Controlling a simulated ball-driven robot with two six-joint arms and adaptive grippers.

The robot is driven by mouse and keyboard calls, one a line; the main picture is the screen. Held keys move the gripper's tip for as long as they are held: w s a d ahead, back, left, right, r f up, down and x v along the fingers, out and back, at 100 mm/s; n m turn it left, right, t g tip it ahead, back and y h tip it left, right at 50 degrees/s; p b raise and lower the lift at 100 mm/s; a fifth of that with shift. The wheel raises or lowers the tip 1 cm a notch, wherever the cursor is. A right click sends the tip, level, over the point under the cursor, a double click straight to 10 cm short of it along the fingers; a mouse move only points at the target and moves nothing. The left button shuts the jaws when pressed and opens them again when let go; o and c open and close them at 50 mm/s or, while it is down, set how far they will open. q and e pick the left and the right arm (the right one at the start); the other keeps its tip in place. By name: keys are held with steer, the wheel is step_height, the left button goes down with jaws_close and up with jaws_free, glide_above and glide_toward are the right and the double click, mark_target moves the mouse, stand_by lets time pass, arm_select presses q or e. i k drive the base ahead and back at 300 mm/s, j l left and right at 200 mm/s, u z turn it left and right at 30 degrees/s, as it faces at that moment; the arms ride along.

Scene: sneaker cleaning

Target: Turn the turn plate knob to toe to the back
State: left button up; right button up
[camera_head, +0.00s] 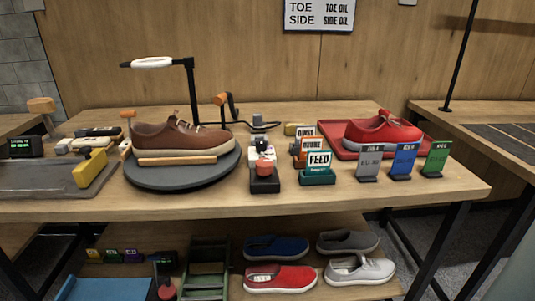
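The round dark turn plate (185,180) sits on the table, left of centre. A brown sneaker (190,138) stands on it over a light wooden block (177,160), with its toe pointing to the right of the picture. An upright peg with an orange top (128,115) stands at the plate's left edge. It looks like the plate's knob, but I cannot be sure. Neither of my grippers is in view.
A black lamp stand (191,90) rises behind the sneaker. A black block with a red button (264,171) stands right of the plate. Signs (319,165) and a red tray (332,145) with a red sneaker (382,132) are farther right. More shoes lie on the lower shelf.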

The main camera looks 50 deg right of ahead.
mark_target(263, 166)
steer(key=z, duration=1.5)
